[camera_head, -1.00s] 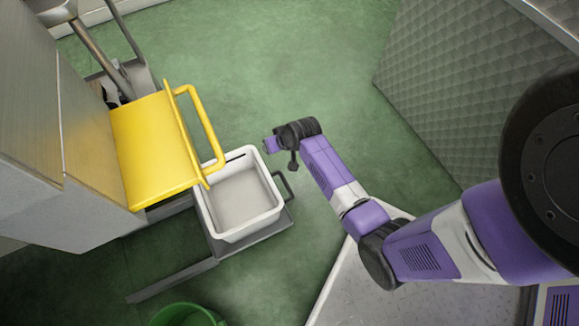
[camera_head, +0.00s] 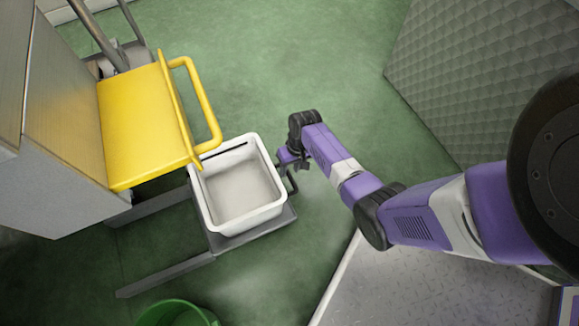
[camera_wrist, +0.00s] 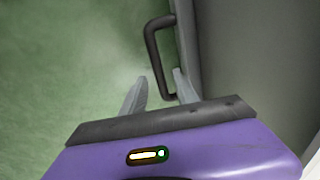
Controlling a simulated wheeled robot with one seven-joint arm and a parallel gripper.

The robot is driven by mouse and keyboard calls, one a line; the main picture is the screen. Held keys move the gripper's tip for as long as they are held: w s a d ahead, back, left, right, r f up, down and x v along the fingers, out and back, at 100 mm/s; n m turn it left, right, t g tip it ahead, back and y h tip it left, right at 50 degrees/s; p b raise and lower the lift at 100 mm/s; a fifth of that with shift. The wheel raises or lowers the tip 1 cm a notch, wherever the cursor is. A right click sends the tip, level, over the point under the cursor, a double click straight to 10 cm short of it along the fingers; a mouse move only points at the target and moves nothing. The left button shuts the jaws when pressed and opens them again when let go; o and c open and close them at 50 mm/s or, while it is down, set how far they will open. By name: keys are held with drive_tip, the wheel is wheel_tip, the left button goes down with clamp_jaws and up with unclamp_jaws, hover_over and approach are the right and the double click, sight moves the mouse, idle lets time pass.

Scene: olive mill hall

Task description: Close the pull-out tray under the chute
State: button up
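The grey pull-out tray (camera_head: 262,232) is slid out on its rails, in front of the yellow chute (camera_head: 140,125) in the head view. A white bin (camera_head: 208,205) stands on it and looks empty. The tray's dark handle (camera_head: 293,182) is on its right side. My gripper (camera_head: 284,158) is beside the bin's right edge, close to the handle. In the wrist view my gripper (camera_wrist: 160,84) has its two fingers apart. The handle (camera_wrist: 152,50) shows just ahead, its lower part between the fingertips in the picture. I cannot tell whether they touch.
A grey machine cabinet (camera_head: 60,150) stands at left. A yellow handle bar (camera_head: 207,105) juts from the chute over the bin's corner. A green bucket (camera_head: 178,314) is on the floor at the bottom. A quilted grey panel (camera_head: 480,80) stands upper right. Green floor is clear above the gripper.

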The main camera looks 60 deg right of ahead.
drive_tip(key=shift+a+f, duration=0.1)
drive_tip(key=shift+f, duration=0.5)
clamp_jaws()
idle(1.1)
